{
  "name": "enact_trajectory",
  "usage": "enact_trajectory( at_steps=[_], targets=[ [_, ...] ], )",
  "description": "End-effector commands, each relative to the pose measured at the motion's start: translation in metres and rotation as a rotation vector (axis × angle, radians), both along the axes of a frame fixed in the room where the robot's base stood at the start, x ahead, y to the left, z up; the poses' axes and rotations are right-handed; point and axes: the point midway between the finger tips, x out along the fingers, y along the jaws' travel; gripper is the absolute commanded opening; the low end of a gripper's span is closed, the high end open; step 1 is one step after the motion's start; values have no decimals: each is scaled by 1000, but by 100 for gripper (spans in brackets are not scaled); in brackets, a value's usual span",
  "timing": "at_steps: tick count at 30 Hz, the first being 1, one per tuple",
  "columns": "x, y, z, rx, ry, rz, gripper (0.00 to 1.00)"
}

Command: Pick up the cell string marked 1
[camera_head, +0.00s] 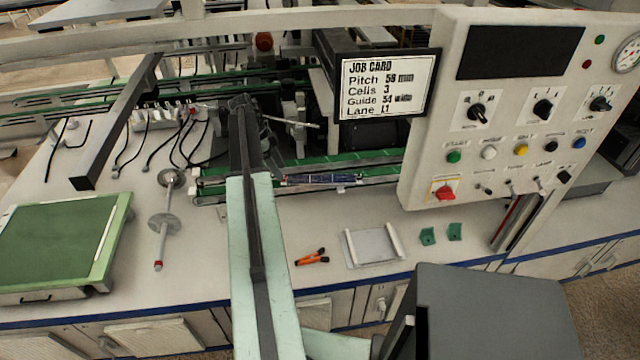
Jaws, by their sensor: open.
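A dark blue cell string (322,179) lies along the green-edged conveyor rail (375,172), right of my arm. No number can be read on it. My arm reaches up from the bottom of the picture, and my gripper (240,104) is at its far end, small and dark against the machinery. It is open, with nothing visible held in it. It appears above and left of the cell string in the picture, apart from it. Its fingers are hard to make out.
A control panel (520,110) with a job card (386,86) stands at right. Orange-handled pliers (312,257), a clear tray (372,246) and green blocks (428,236) lie on the bench. A green mat (60,245) and metal spindle (163,222) are at left. A dark beam (118,120) slants above the bench.

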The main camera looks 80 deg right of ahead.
Motion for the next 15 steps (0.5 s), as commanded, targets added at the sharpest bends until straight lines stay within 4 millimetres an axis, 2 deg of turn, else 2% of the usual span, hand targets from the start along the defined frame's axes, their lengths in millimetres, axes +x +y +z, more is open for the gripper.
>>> enact_trajectory(
  at_steps=[1, 3, 11, 14, 15],
  targets=[
    [-6, 0, -18, 0, 0, -1, 55],
    [-10, 1, -28, -1, 0, 0, 55],
    [-12, 0, -28, 0, 0, 3, 55],
    [-12, 1, -28, 0, 0, 3, 30],
    [-12, 1, -28, 0, 0, 3, 18]
  ],
)
